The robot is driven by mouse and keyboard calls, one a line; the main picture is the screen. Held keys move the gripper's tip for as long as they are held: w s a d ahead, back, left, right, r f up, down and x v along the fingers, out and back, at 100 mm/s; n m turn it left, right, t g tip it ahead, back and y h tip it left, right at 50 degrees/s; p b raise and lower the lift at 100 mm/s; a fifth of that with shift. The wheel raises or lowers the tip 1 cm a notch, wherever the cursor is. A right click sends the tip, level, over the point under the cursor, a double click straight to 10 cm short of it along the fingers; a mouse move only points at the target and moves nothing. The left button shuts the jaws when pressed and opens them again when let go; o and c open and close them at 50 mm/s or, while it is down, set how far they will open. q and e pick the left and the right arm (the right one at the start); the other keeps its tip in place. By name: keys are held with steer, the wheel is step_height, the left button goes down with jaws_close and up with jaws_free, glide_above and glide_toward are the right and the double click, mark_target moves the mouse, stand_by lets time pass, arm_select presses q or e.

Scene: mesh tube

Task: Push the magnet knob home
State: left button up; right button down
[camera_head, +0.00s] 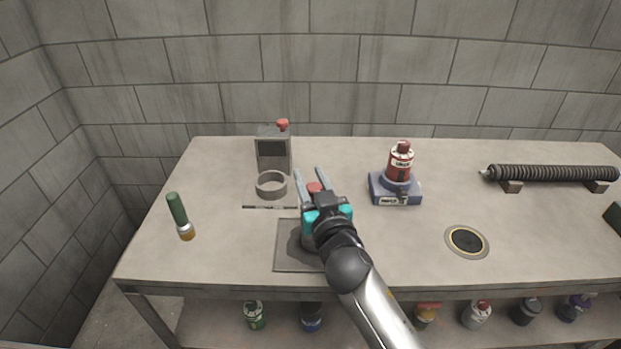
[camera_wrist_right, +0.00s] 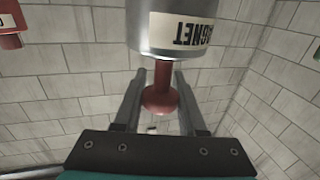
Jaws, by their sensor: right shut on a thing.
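The red magnet knob (camera_wrist_right: 160,98) has a stem and rounded end. In the right wrist view it sits between the fingers of my right gripper (camera_wrist_right: 160,75), which is shut on it. A silver cylinder (camera_wrist_right: 160,30) with an upside-down MAGNET label joins the knob. In the head view my right gripper (camera_head: 310,178) is over the middle of the table, with a red bit of the knob (camera_head: 314,188) showing between its fingers. The gripper and arm hide most of the magnet there, so how far in the knob sits cannot be told. My left gripper is not in view.
A flat grey plate (camera_head: 287,261) lies under my arm. Behind are a grey ring (camera_head: 271,187) and a box with a red top (camera_head: 273,148). A red bottle (camera_head: 401,163) stands on a blue base (camera_head: 381,194). A green-handled tool (camera_head: 177,208) lies left; a black coil (camera_head: 550,173) lies right.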

steer(key=c, duration=0.8)
jaws_free()
steer(key=shift+f, duration=0.45)
steer(key=o, duration=0.3)
steer(key=shift+r, duration=0.1)
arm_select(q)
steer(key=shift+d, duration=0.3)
arm_select(e)
steer(key=shift+o, duration=0.3)
steer(key=shift+r, duration=0.1)
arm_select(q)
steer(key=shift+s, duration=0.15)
arm_select(e)
steer(key=shift+s, duration=0.1)
steer(key=shift+s+d, duration=0.1)
steer(key=shift+s, duration=0.2)
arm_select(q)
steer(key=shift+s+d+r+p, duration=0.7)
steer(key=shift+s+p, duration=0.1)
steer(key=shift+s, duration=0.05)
arm_select(e)
steer(key=v, duration=1.4)
steer(key=shift+s, duration=0.2)
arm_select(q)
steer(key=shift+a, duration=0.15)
arm_select(e)
steer(key=shift+d, duration=0.1)
